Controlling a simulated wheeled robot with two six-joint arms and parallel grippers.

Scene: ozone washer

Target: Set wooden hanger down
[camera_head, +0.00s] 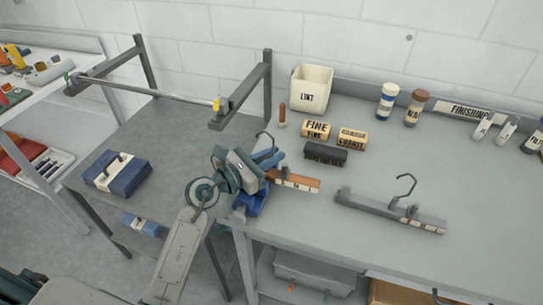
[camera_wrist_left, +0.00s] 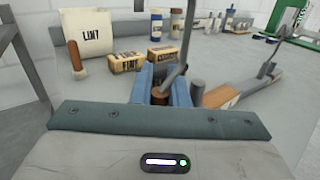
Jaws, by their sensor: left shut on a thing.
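My left gripper (camera_head: 262,176) is shut on the wooden hanger (camera_head: 297,182) at the left part of the workbench. The hanger's brown bar sticks out to the right of the fingers, and its metal hook rises above them. The fingers hide its middle. In the left wrist view the blue fingers (camera_wrist_left: 160,86) close around the hanger's hook base, and part of the wooden bar (camera_wrist_left: 218,97) shows to the right. I cannot tell whether the bar touches the bench. My right gripper is in neither view.
A grey hanger-like piece with a hook (camera_head: 392,211) lies to the right on the workbench (camera_head: 440,165). Sanding blocks (camera_head: 325,153), a LINT bin (camera_head: 311,90) and jars (camera_head: 387,101) stand behind. A metal rail (camera_head: 150,92) stands left, above a lower table with a blue block (camera_head: 118,174).

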